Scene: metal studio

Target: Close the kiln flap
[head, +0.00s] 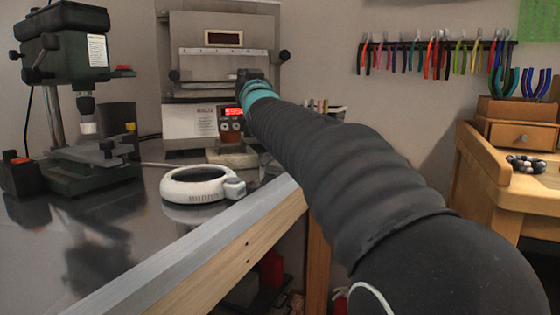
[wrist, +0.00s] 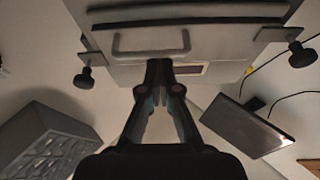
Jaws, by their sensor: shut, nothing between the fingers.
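The grey metal kiln (head: 221,20) stands against the back wall on the bench, above a white control box with a red display. Its front has a small dark window (head: 223,38) and black knobs at the sides. In the wrist view, the kiln flap (wrist: 215,45) shows a U-shaped handle (wrist: 152,50). My gripper (head: 250,75) is in front of the kiln's right half. In the wrist view its fingers (wrist: 159,65) are together and empty, just beside the handle in the picture. I cannot tell whether they touch the flap, or how far the flap stands open.
A white ring-shaped device (head: 190,187) lies on the dark bench before the kiln. A green drill press (head: 75,110) stands at left. Pliers (head: 435,55) hang on the wall rack, and a wooden bench (head: 480,165) is at right.

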